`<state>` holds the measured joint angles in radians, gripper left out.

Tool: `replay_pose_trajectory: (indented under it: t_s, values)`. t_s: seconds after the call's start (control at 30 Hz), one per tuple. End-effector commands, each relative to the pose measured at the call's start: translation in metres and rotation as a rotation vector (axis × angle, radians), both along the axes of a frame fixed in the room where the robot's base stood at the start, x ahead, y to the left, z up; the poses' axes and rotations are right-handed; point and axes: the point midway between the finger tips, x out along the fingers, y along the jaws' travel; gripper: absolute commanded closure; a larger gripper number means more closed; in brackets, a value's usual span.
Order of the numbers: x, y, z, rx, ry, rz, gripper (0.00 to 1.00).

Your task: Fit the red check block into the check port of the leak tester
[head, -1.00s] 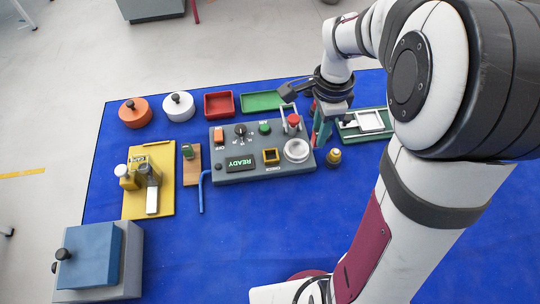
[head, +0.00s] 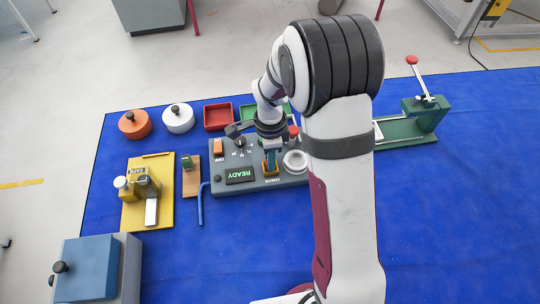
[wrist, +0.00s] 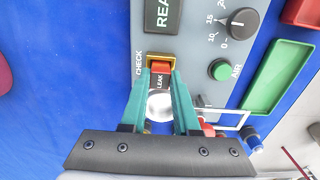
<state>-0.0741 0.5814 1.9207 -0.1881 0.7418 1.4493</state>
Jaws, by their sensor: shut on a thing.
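The leak tester (head: 258,182) is a grey box with a lit READY display in the middle of the blue mat. Its check port (wrist: 152,58) is a yellow-framed opening beside the word CHECK. My gripper (head: 270,167) points down over this port in the head view. In the wrist view my gripper's teal fingers (wrist: 160,76) are shut on the red check block (wrist: 160,68), which has a dark face marked LEAK. The block lines up with the yellow frame and overlaps it in the picture. I cannot tell how deep it sits, and the fingers hide its sides.
The tester's round white seat (head: 295,161) and green AIR button (wrist: 221,69) are close to my gripper. Red (head: 218,116) and green trays stand behind. A yellow fixture (head: 133,205) is at left, a green lever press (head: 425,112) at right.

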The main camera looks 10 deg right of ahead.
Motion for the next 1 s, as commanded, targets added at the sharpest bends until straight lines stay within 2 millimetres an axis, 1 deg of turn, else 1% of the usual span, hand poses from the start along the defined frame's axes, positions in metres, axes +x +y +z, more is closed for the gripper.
replay_pose_trajectory:
  t_s: [0.1, 0.13, 0.27, 0.3, 0.53, 0.63, 0.67, 0.77, 0.8, 0.9, 1.0]
  values:
    - [0.000, 0.000, -0.003, 0.000, 0.001, 0.000, 1.00]
    - [0.000, 0.000, -0.003, 0.000, 0.001, 0.000, 0.67]
    - [0.000, 0.000, -0.003, 0.000, 0.001, 0.000, 0.44]
    - [0.000, 0.000, -0.003, 0.000, 0.001, 0.000, 0.41]
    - [0.000, 0.000, -0.002, 0.000, 0.001, 0.000, 0.41]
    - [0.001, 0.000, 0.007, 0.000, -0.003, 0.001, 0.41]
    - [0.001, 0.000, 0.012, 0.000, -0.003, 0.001, 0.41]
    - [0.001, 0.000, 0.040, 0.000, -0.005, 0.000, 0.41]
    - [0.001, 0.000, 0.052, 0.001, -0.007, 0.000, 0.41]
    - [0.001, 0.000, 0.080, 0.001, -0.006, 0.000, 0.41]
    - [0.001, 0.000, 0.102, 0.000, -0.004, 0.000, 0.41]
